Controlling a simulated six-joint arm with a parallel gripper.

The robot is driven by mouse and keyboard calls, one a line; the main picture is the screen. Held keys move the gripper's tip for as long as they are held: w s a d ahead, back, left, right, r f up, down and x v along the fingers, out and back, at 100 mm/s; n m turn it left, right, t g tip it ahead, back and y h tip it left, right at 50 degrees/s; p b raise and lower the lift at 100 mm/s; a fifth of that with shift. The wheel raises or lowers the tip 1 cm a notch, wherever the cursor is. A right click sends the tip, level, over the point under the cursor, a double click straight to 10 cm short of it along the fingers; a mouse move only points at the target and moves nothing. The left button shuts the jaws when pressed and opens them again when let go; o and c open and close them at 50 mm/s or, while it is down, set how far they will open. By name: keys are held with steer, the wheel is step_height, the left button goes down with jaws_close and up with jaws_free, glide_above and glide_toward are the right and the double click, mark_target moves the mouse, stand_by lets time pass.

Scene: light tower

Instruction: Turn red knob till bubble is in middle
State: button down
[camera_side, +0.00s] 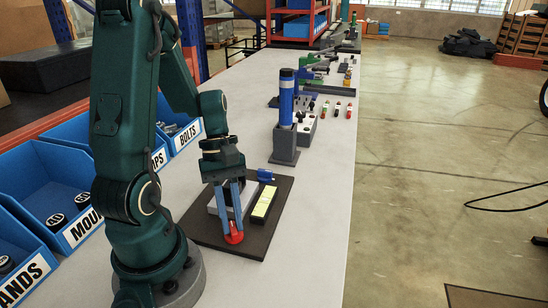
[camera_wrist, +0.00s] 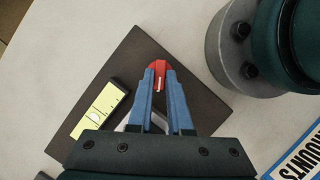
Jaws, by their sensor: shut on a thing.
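The red knob (camera_side: 235,236) sits near the front edge of a dark base plate (camera_side: 268,237). My gripper (camera_side: 230,234) points down at it with its blue fingers shut on the knob. In the wrist view the red knob (camera_wrist: 159,70) shows between the fingertips (camera_wrist: 159,88), with a white mark on it. A spirit level with a yellow-green window (camera_side: 264,202) lies on the plate to the right of my gripper. A grey block on the plate is partly hidden behind my fingers.
Blue bins (camera_side: 66,200) with labels line the left of the bench. A blue cylinder on a grey stand (camera_side: 285,142) stands behind the plate. More fixtures and small coloured parts lie farther back. The bench right of the plate is clear.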

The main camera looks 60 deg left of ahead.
steer(key=c, duration=0.8)
jaws_free()
steer(key=shift+c, duration=0.2)
steer(key=shift+v, duration=2.55)
steer(key=shift+w+d+r, duration=0.1)
steer(key=shift+w+d, duration=0.1)
steer(key=d+r+m+t+y, duration=0.4)
steer(key=d+r+m+t, duration=0.2)
steer(key=m, duration=1)
steer(key=d+r, duration=0.2)
steer(key=d, duration=0.1)
steer(key=shift+w+d, duration=0.2)
steer(key=shift+d, duration=0.05)
